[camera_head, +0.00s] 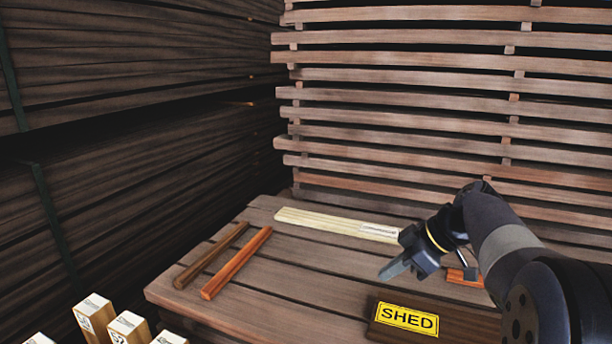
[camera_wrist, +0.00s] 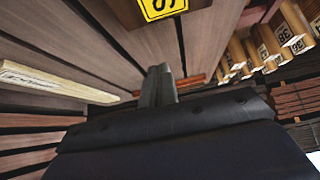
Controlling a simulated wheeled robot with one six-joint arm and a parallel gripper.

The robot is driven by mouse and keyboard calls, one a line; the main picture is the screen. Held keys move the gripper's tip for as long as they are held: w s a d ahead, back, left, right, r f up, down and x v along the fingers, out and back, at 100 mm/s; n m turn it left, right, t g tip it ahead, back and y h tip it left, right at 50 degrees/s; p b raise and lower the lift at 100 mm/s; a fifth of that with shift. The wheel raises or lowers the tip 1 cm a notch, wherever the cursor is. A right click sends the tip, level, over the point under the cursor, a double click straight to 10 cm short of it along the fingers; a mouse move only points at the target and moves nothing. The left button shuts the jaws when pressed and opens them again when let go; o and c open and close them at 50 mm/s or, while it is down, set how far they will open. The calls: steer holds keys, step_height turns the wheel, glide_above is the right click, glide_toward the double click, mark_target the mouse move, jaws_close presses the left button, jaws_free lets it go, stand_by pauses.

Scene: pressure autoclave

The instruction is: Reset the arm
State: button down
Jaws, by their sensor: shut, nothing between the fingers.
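My gripper (camera_head: 390,271) is at the right of the head view, held above the slatted wooden platform (camera_head: 290,284) and apart from the things on it. Its fingers are together and empty. In the wrist view my gripper (camera_wrist: 158,72) points away from the camera with its two fingers side by side. My arm comes in from the lower right of the head view and hides part of the platform's right side.
A pale board (camera_head: 325,222) with a label lies at the platform's back. A brown stick (camera_head: 211,255) and an orange-brown stick (camera_head: 236,263) lie left. A dark block with a yellow SHED sign (camera_head: 407,319) is in front. Labelled timber ends (camera_head: 128,326) stand lower left. Stacked planks rise behind.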

steer(key=x, duration=0.9)
steer(key=shift+s+d+f+p, duration=0.1)
steer(key=shift+f+p, duration=0.2)
steer(key=d, duration=0.1)
steer(key=s+d+p, duration=0.1)
steer(key=d, duration=0.1)
steer(key=shift+s+d+r, duration=0.15)
steer(key=shift+s+r, duration=0.05)
steer(key=shift+w+a+f, duration=0.1)
steer(key=shift+w+a, duration=0.15)
steer(key=shift+a, duration=0.25)
steer(key=shift+d, duration=0.1)
